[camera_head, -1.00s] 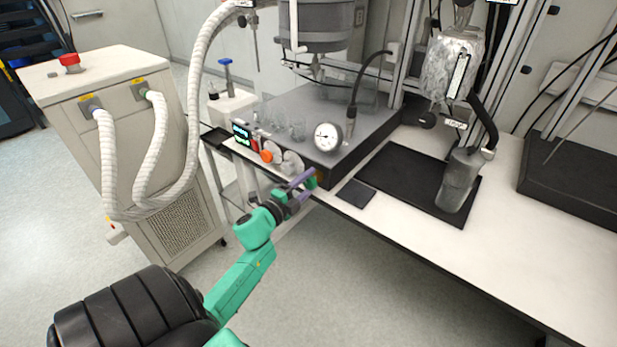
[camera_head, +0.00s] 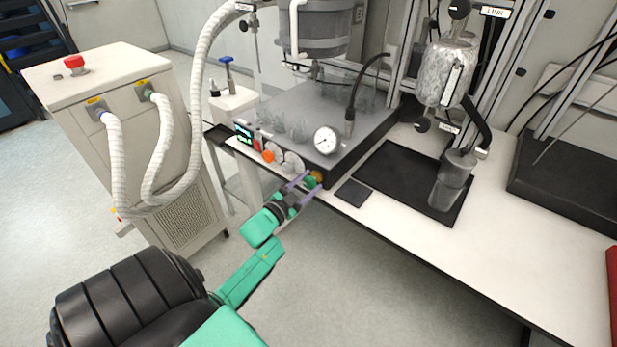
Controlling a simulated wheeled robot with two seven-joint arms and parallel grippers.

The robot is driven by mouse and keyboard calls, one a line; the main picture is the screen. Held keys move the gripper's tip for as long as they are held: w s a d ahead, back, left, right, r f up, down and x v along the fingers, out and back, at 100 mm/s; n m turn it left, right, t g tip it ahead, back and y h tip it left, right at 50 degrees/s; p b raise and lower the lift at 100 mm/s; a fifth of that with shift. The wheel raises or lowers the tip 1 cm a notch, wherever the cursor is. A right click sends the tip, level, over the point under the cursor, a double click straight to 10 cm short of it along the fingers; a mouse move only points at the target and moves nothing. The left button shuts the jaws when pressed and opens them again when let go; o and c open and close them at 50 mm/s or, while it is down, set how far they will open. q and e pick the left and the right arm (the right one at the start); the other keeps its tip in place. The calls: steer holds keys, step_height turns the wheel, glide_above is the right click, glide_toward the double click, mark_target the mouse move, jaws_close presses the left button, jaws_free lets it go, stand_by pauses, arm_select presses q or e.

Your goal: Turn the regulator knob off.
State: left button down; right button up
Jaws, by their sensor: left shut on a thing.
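The grey reactor base (camera_head: 365,137) stands on the white bench. Its front panel carries a small display (camera_head: 243,133), an orange knob (camera_head: 268,156), a round dial gauge (camera_head: 326,140) and, at the right end, a small green knob (camera_head: 310,183) with a brass-coloured part (camera_head: 317,175) behind it. My left gripper (camera_head: 307,186) reaches up from below, its two purple fingers on either side of the green knob and shut on it. The fingers partly hide the knob, and its markings are too small to read. My right gripper is not in view.
A white cabinet with a red button (camera_head: 74,62) stands at left, with ribbed hoses (camera_head: 196,95) rising from it. A black mat (camera_head: 391,178) with a grey cylinder (camera_head: 452,180) lies on the bench at right. The floor before the bench is clear.

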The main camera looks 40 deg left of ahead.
arm_select(q)
steer(key=shift+n, duration=0.5)
steer(key=shift+f, duration=0.1)
steer(key=shift+c, duration=1.3)
jaws_free()
steer(key=shift+s, duration=0.1)
steer(key=s+b, duration=0.1)
steer(key=s, duration=1.3)
steer(key=shift+s+d, duration=0.2)
steer(key=shift+s, duration=0.05)
